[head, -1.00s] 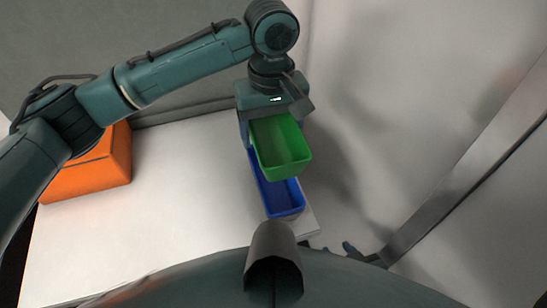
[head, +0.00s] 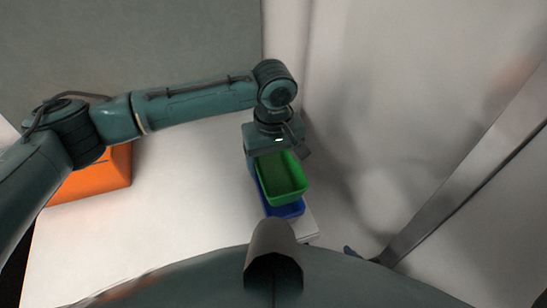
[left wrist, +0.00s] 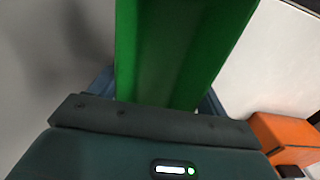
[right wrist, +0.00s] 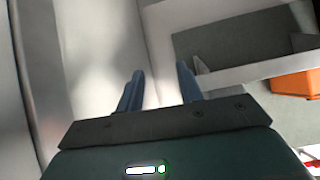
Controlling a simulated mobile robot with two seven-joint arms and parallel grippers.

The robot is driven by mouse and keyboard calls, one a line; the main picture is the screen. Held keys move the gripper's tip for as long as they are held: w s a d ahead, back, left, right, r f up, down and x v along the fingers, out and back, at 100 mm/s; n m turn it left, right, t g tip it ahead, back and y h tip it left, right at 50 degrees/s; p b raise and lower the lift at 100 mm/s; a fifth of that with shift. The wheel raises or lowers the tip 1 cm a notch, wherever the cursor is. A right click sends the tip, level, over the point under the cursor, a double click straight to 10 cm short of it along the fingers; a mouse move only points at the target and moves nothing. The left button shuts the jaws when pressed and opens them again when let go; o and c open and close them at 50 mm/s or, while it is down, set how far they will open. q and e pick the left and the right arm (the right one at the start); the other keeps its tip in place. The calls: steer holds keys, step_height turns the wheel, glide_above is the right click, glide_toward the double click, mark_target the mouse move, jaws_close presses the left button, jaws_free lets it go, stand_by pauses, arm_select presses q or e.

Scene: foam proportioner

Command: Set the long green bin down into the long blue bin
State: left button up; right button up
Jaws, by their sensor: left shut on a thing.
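The long green bin (head: 283,182) is in my left gripper (head: 266,160), which is shut on its far end. In the left wrist view the green bin (left wrist: 175,50) runs away between the blue-grey fingers (left wrist: 160,98). The long blue bin (head: 287,210) lies directly under the green bin on the white table. Only its near end and a strip of its side show. I cannot tell whether the green bin touches it or hangs just above. My right gripper (right wrist: 160,85) is open and empty, away from both bins.
The white table (head: 190,200) is clear left of the bins. An orange bin (head: 100,180) stands at the table's left, partly behind my left arm. The table's right edge is close beside the blue bin, with a pale wall and a metal rail (head: 450,190) beyond.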

mark_target(274, 170)
arm_select(q)
steer(key=shift+f, duration=0.15)
steer(key=shift+f+p, duration=0.3)
steer(key=shift+f, duration=0.1)
steer(key=o, duration=1)
arm_select(e)
steer(key=shift+s, duration=0.2)
arm_select(q)
steer(key=shift+o, duration=0.2)
steer(key=shift+r, duration=0.15)
arm_select(e)
steer(key=shift+f, duration=0.15)
arm_select(q)
steer(key=shift+r+b, duration=0.35)
steer(key=shift+b, duration=0.1)
step_height(274, 170, up, 12)
steer(key=shift+r+b, duration=0.15)
steer(key=shift+b, duration=0.15)
arm_select(e)
steer(key=shift+w+a+r, duration=0.1)
steer(key=shift+w+r, duration=0.15)
steer(key=shift+w, duration=0.25)
